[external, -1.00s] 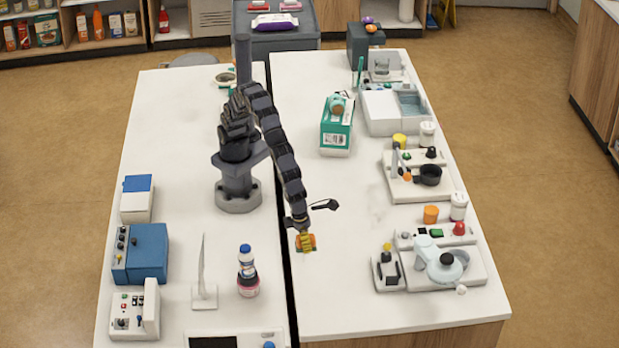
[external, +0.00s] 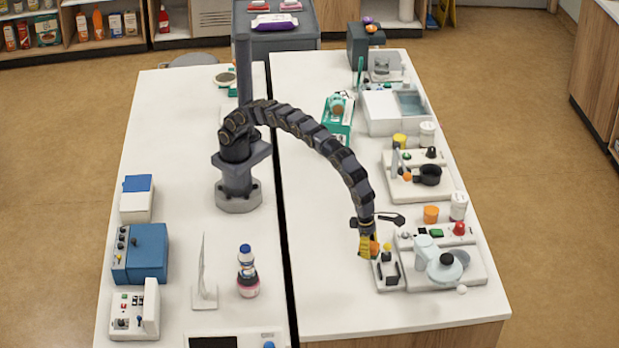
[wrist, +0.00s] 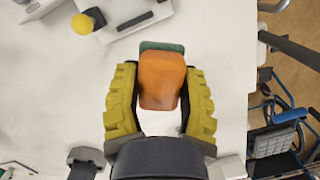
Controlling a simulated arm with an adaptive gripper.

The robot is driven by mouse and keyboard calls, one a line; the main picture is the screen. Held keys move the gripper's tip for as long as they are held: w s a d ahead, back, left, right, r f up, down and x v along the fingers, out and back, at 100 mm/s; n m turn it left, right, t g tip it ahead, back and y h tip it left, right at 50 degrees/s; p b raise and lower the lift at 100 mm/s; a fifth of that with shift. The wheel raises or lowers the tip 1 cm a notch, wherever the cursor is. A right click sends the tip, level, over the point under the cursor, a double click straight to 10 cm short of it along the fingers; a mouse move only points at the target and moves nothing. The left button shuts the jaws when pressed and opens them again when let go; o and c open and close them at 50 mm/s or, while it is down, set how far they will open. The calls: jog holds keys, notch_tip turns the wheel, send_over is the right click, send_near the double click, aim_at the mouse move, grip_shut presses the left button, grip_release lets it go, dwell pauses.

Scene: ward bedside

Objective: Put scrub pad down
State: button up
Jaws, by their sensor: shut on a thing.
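The scrub pad, an orange block with a green layer at its far end, is between the yellow ridged fingers of my gripper (wrist: 161,103) in the wrist view (wrist: 162,80). My gripper (external: 368,247) is shut on it. In the external view only a small orange part of the pad (external: 375,248) shows; the fingers hide the rest. I cannot tell how high the pad is above the table.
The table is clear to the left and front of my gripper. A dark gap separates the two tables.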

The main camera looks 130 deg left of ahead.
jog(key=w+a+m, duration=0.1)
jog(key=w+a, duration=0.1)
jog(key=a, duration=0.1)
jog(key=w+a+m, duration=0.1)
jog(key=a, duration=0.1)
jog(key=shift+f+m, duration=0.15)
jog(key=shift+m, duration=0.55)
jog(key=shift+w+a+f, duration=0.1)
jog(key=shift+a+f, duration=0.15)
jog(key=shift+f, duration=1.05)
jog(key=shift+w+a+f, duration=0.1)
jog(key=shift+a+f, duration=0.15)
jog(key=shift+f, duration=1)
jog(key=shift+a+f, duration=0.25)
jog(key=shift+f, duration=1.05)
jog(key=shift+f, duration=0.15)
jog(key=shift+f, duration=0.25)
jog(key=o, duration=1)
